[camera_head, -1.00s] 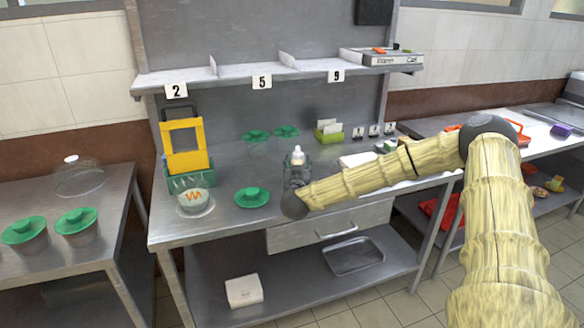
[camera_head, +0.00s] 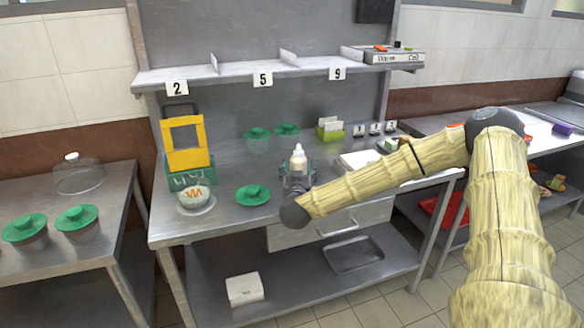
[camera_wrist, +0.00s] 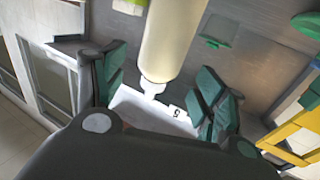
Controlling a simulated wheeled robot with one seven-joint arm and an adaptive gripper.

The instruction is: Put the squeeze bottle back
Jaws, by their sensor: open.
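The squeeze bottle (camera_head: 298,160), pale cream with a white nozzle, stands upright at the middle of the steel counter, its lower part hidden by my gripper in the head view. My gripper (camera_head: 298,178) is just in front of it. In the wrist view the bottle (camera_wrist: 174,42) lies between the spread green-padded fingers of my gripper (camera_wrist: 160,82), with visible gaps on both sides. The gripper is open. The bottle's base is out of sight, so its contact with the counter cannot be seen.
A green card box (camera_head: 330,130) is at the back. The numbered shelf (camera_head: 240,73) hangs above. A white tray (camera_head: 360,160) lies at right.

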